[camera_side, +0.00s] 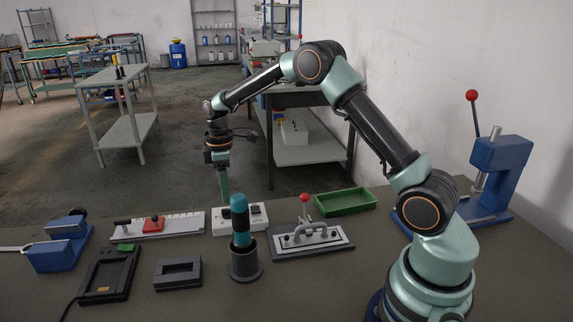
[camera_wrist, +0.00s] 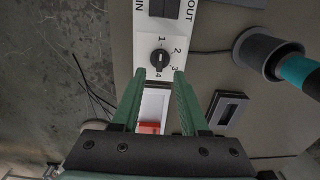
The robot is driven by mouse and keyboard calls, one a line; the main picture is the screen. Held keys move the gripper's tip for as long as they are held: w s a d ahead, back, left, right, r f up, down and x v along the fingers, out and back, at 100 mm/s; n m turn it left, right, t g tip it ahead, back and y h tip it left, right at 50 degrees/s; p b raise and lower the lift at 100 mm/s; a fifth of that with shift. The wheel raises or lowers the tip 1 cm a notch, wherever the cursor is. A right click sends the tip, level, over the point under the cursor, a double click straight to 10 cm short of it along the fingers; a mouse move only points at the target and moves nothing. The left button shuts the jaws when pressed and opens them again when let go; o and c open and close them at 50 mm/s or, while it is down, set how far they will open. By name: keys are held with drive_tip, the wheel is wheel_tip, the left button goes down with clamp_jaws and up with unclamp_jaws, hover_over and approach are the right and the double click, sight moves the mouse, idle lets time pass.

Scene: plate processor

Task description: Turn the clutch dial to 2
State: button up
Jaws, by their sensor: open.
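In the side view my gripper (camera_side: 223,196) points down above the back of the white panel (camera_side: 258,217). The teal-handled tool there hides part of the panel.
The teal-handled tool (camera_side: 240,220) stands upright in a dark round holder (camera_side: 246,268), close in front of the panel. A clamp with a red-knobbed lever (camera_side: 310,238) sits to its right. A green tray (camera_side: 345,202) and a blue press (camera_side: 497,165) stand farther right.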

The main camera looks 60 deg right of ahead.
sight(228, 209)
drive_tip(key=shift+f, duration=2.6)
clamp_jaws()
